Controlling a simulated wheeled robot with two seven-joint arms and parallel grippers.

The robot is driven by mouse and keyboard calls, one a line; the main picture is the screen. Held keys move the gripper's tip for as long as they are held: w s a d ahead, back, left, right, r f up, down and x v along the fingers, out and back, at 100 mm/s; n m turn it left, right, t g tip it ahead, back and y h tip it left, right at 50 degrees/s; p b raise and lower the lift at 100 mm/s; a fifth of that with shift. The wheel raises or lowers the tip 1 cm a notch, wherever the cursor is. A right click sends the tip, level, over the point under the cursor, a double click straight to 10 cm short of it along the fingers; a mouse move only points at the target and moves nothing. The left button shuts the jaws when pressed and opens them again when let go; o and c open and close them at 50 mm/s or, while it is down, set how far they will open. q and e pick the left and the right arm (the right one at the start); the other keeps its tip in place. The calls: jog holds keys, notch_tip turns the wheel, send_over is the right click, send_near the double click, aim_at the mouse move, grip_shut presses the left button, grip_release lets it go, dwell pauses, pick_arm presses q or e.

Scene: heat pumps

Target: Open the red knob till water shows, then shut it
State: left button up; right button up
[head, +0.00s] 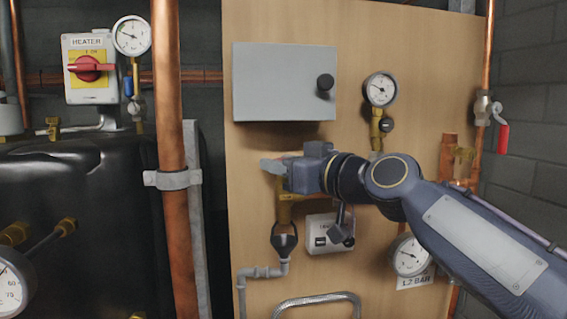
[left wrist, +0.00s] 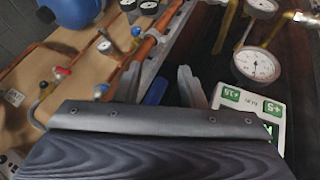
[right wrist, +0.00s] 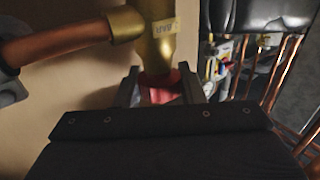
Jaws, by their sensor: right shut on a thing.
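The red knob (right wrist: 160,92) shows in the right wrist view on a brass valve body (right wrist: 155,35). My right gripper (right wrist: 157,76) is shut on it, with one finger on each side. In the head view my right gripper (head: 272,165) is at the valve on the wooden board and hides the knob. Below it, a brass outlet (head: 284,211) stands above a dark funnel (head: 284,241) on a grey drain pipe. I can make out no water there.
A grey box (head: 270,85) is on the board just above my right gripper. A gauge (head: 380,89) and a white unit (head: 322,236) are close to my right arm. A copper pipe (head: 170,120) stands left of the board. A heater switch (head: 88,68) is further left.

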jog(key=o, duration=0.7)
jog(key=b+v, duration=0.2)
jog(key=v, duration=0.6)
jog(key=shift+a+b, duration=0.1)
jog(key=shift+b, duration=0.2)
